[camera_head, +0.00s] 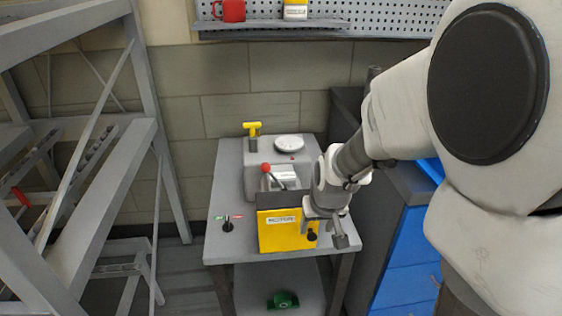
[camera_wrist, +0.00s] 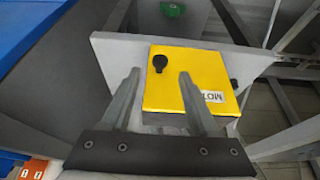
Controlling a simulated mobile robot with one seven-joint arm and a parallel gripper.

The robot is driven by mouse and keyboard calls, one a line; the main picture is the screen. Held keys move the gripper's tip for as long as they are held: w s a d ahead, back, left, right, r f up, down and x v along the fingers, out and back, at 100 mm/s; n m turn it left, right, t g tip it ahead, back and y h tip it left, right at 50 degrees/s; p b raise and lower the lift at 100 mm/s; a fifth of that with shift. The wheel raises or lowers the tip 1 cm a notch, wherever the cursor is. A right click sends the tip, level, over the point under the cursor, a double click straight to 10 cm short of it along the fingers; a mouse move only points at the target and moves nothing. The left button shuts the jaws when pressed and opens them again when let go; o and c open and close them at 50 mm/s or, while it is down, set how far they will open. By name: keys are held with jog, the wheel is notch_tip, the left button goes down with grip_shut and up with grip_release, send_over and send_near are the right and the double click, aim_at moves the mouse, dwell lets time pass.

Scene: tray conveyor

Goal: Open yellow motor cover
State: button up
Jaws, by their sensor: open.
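The yellow motor cover (camera_head: 279,232) is on the front of a grey machine on the grey table, with a white label along its upper part. It looks closed. A black knob (camera_head: 312,236) sits at its lower right; the knob (camera_wrist: 159,63) also shows on the cover (camera_wrist: 190,75) in the wrist view. My gripper (camera_head: 325,231) is at the cover's right side in the head view. In the wrist view its two fingers (camera_wrist: 158,80) are apart and empty, pointing toward the cover, with the knob beyond the gap between their tips. I cannot tell whether a finger touches the cover.
A red-balled lever (camera_head: 266,168) rises behind the cover, and a black switch (camera_head: 227,225) stands to its left. A yellow-handled item (camera_head: 252,129) is at the back. A blue-drawer cabinet (camera_head: 405,255) stands right; a grey rack (camera_head: 110,190) is left.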

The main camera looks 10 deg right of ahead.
aim_at(313, 235)
jog(key=b+x, duration=0.1)
jog(key=x, duration=0.4)
jog(key=shift+w+f+b, duration=0.1)
jog(key=shift+f+b, duration=0.05)
jog(key=shift+b, duration=0.25)
grip_shut()
dwell(1.0)
